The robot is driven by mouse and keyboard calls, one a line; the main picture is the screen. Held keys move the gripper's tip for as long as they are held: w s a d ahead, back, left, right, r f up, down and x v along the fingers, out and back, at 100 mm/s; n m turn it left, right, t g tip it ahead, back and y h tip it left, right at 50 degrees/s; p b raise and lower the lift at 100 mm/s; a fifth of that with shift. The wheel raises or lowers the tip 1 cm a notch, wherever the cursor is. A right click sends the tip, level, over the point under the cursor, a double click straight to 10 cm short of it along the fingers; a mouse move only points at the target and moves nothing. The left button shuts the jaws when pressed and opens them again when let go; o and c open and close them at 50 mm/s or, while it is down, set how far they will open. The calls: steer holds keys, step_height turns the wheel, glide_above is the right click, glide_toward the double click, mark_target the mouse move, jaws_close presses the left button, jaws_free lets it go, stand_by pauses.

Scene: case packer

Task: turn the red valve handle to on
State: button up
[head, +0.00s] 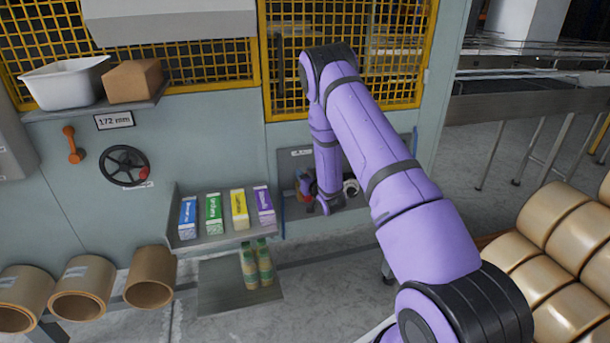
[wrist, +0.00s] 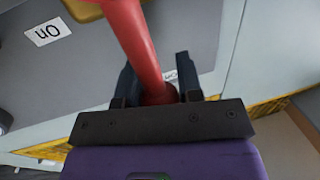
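The red valve handle (wrist: 140,45) runs down from the top of the wrist view. Its near end lies between the two fingers of my gripper (wrist: 159,85), which look closed against its sides. A white "ON" label (wrist: 47,30) is on the grey panel to the left of the handle. A second label (wrist: 171,76), partly hidden, shows beside the right finger. In the head view my gripper (head: 324,206) is at the grey recessed panel (head: 296,162); my arm hides much of the handle there.
A shelf (head: 225,235) with several coloured cartons stands left of the panel. A black handwheel (head: 124,165) and an orange lever (head: 73,145) are on the wall further left. Grey floor lies below the panel.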

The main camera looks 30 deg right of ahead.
jaws_close()
steer(key=shift+d, duration=0.1)
steer(key=d+m, duration=0.2)
steer(key=m, duration=0.1)
steer(key=shift+s+d+f+m, duration=0.15)
steer(key=shift+s+d+m, duration=0.15)
steer(key=shift+s, duration=0.1)
steer(key=m, duration=0.1)
steer(key=d+m, duration=0.1)
steer(key=d+f+t, duration=0.1)
steer(key=shift+s+m+h, duration=0.3)
steer(key=shift+m+h, duration=0.1)
steer(key=shift+s+d+f+m+t+h, duration=0.25)
steer(key=shift+d+f+m, duration=0.4)
steer(key=shift+m, duration=0.75)
steer(key=shift+s+d+f+m+g+h, duration=0.1)
steer(key=shift+d+f+m+h, duration=0.4)
steer(key=shift+m, duration=0.9)
steer(key=shift+s+d+f+m+t+h, duration=0.15)
steer(key=shift+d+f+m, duration=0.65)
steer(key=shift+m, duration=0.6)
steer(key=shift+a+f, duration=0.15)
